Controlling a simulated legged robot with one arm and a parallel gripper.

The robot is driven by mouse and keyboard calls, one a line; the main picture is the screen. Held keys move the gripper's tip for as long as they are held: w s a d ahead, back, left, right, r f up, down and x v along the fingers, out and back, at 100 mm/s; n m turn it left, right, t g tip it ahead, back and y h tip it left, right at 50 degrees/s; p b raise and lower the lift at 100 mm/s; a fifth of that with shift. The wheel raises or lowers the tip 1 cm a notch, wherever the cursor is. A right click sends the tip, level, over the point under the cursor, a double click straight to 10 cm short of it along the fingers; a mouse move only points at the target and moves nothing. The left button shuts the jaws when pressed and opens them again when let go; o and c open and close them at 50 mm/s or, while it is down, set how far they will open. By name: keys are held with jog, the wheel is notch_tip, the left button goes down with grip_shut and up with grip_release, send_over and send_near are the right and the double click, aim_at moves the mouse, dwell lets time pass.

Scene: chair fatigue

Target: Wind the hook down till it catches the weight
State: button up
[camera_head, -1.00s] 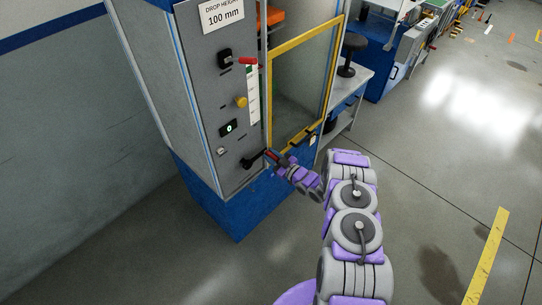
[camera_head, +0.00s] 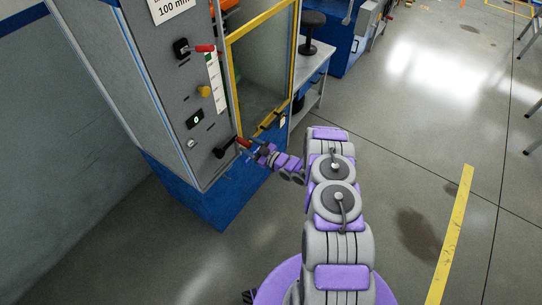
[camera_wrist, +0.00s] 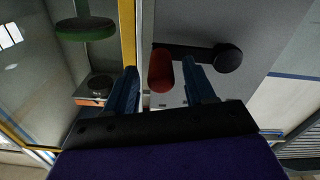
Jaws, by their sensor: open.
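The grey test cabinet (camera_head: 150,110) has a lower crank (camera_head: 226,148) with a black arm and a red grip (camera_head: 243,142). My gripper (camera_head: 262,150) is at this grip, small in the head view. In the wrist view my open gripper (camera_wrist: 162,85) has one dark finger on each side of the red grip (camera_wrist: 161,70); contact cannot be told. The black crank arm (camera_wrist: 190,48) runs right to its round hub (camera_wrist: 228,57). Behind the yellow-framed window, the wrist view shows a green disc on a stem (camera_wrist: 85,28) and an orange block with a dark round part (camera_wrist: 100,85). I cannot make out the hook or weight.
A bench (camera_head: 312,65) stands behind.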

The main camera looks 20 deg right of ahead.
jog(key=p+v, duration=0.2)
jog(key=v, duration=1.1)
jog(key=shift+s+d, duration=0.25)
jog(key=shift+f, duration=0.1)
jog(key=w+d+r+g+h, duration=0.4)
jog(key=w+d+r+h, duration=0.25)
jog(key=w+r, duration=0.35)
jog(key=s+r+m+g+h, duration=0.3)
jog(key=s+r+m+h, duration=0.15)
jog(key=r, duration=0.85)
jog(key=s+a+r+m+g+h, duration=0.1)
jog(key=s+a+r+m+g, duration=0.15)
jog(key=s+r, duration=0.55)
jog(key=s+a+r+m+g+h, duration=0.1)
jog(key=s+a+r+g, duration=0.15)
jog(key=s, duration=0.85)
jog(key=s+a+r+g, duration=0.1)
jog(key=s+a+r, duration=0.1)
jog(key=s, duration=0.6)
jog(key=s+a+r+m+g+y, duration=0.1)
jog(key=s+a+r+g, duration=0.1)
jog(key=s+a, duration=0.3)
jog(key=s+a+r+m+g+y, duration=0.1)
jog(key=s+a, duration=0.3)
jog(key=s, duration=0.9)
jog(key=shift+s+a+r, duration=0.2)
jog(key=shift+r, duration=0.3)
